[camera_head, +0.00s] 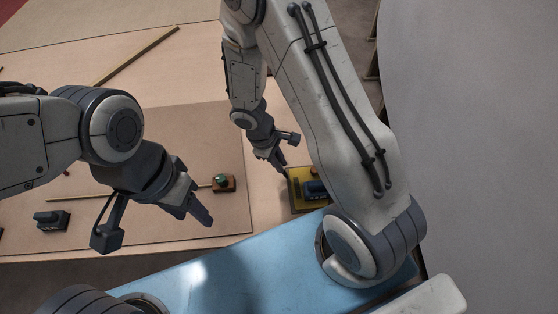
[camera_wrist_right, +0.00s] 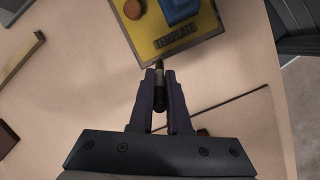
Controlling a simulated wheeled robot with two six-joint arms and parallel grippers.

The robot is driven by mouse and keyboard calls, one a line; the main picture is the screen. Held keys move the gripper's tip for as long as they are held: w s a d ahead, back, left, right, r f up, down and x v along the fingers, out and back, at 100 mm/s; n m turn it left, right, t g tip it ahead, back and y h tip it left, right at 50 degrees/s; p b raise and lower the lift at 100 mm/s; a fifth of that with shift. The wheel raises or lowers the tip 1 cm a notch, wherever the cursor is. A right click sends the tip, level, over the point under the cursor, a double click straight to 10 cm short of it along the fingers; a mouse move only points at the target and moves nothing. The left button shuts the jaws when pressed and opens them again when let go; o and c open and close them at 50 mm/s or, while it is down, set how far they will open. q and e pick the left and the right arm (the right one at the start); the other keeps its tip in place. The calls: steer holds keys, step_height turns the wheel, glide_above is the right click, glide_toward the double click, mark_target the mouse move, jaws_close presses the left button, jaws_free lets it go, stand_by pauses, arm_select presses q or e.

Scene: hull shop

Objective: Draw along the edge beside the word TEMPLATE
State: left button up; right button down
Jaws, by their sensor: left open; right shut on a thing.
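The template is a yellow plate (camera_head: 293,181) with a dark rim, a blue block and a round brown knob on it. In the right wrist view the plate (camera_wrist_right: 190,50) shows the word TEMPLATE (camera_wrist_right: 175,39) along its near edge. My right gripper (camera_wrist_right: 160,88) is shut on a dark pen (camera_wrist_right: 160,77), whose tip points at that edge near the word; I cannot tell whether it touches. In the head view my right gripper (camera_head: 278,163) is at the plate's far left corner. My left gripper (camera_head: 196,208) is open and empty, above the brown sheet.
A brown sheet (camera_head: 180,130) lies on the pale table. A longer strip (camera_head: 135,57) lies at the back. A blue surface (camera_head: 250,262) is in front.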

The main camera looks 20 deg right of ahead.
steer(key=shift+s+a, duration=0.1)
steer(key=shift+s, duration=0.1)
steer(key=shift+s+a+b, duration=0.15)
steer(key=shift+s+b, duration=0.35)
steer(key=shift+s, duration=0.15)
steer(key=shift+s+a+b, duration=0.15)
steer(key=shift+s+b, duration=0.25)
steer(key=shift+s, duration=0.2)
steer(key=shift+s+a+b, duration=0.15)
steer(key=shift+s+b, duration=0.2)
steer(key=shift+s, duration=0.35)
steer(key=shift+s+a, duration=0.1)
steer(key=shift+s+a+b, duration=0.15)
steer(key=shift+s+b, duration=0.3)
steer(key=shift+s, duration=0.15)
